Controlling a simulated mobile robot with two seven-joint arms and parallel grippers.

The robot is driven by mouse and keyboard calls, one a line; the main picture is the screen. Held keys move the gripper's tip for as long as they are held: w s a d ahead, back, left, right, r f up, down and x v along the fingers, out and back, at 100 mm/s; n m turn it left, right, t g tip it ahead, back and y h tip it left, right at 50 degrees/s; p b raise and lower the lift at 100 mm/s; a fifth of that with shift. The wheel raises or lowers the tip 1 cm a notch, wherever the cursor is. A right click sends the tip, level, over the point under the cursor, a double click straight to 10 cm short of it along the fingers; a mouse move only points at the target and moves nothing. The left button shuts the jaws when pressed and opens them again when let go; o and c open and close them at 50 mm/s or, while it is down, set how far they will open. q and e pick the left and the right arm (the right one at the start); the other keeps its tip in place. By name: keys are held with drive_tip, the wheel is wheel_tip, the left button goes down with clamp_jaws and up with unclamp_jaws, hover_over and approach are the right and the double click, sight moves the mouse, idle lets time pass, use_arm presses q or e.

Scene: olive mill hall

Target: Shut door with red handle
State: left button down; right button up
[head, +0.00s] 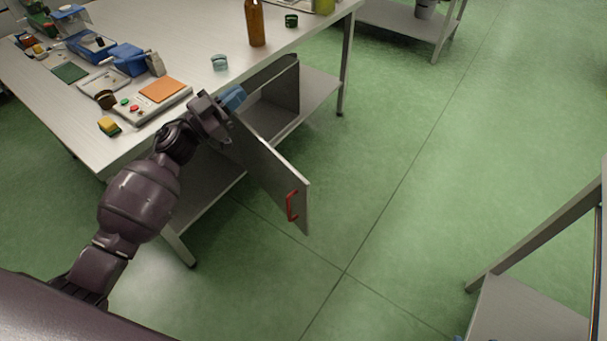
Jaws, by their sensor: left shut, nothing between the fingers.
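A grey door (268,172) with a red handle (291,205) stands wide open, swung out from a cabinet (273,104) under the metal table. The handle is near the door's free edge. My left gripper (232,98), with blue fingertips, is shut and empty. It is by the upper edge of the door, near its hinge end, away from the handle. I cannot tell whether the fingertips touch the door or the cabinet. My right gripper is not in view.
Another metal table frame (530,310) stands at lower right. The green floor right of the door is clear.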

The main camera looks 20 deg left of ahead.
use_arm(q)
wheel_tip(320, 180, down, 19)
drive_tip(key=s+n+g+y+b, duration=0.1)
drive_tip(key=n+y+b, duration=0.1)
drive_tip(key=b, duration=0.4)
drive_tip(key=n+g+y+b, duration=0.1)
drive_tip(key=g+b, duration=0.1)
drive_tip(key=b, duration=0.3)
approach(295, 176)
drive_tip(key=b+x, duration=0.1)
drive_tip(key=x, duration=0.1)
drive_tip(key=b+x, duration=0.1)
drive_tip(key=x, duration=0.1)
drive_tip(key=b+x, duration=0.1)
drive_tip(key=x, duration=0.1)
drive_tip(key=shift+w+d+f, duration=0.1)
drive_tip(key=shift+w+f, duration=0.05)
drive_tip(key=shift+f, duration=0.2)
drive_tip(key=shift+w+d+r, duration=0.1)
drive_tip(key=shift+w+d, duration=0.15)
drive_tip(key=shift+w, duration=0.25)
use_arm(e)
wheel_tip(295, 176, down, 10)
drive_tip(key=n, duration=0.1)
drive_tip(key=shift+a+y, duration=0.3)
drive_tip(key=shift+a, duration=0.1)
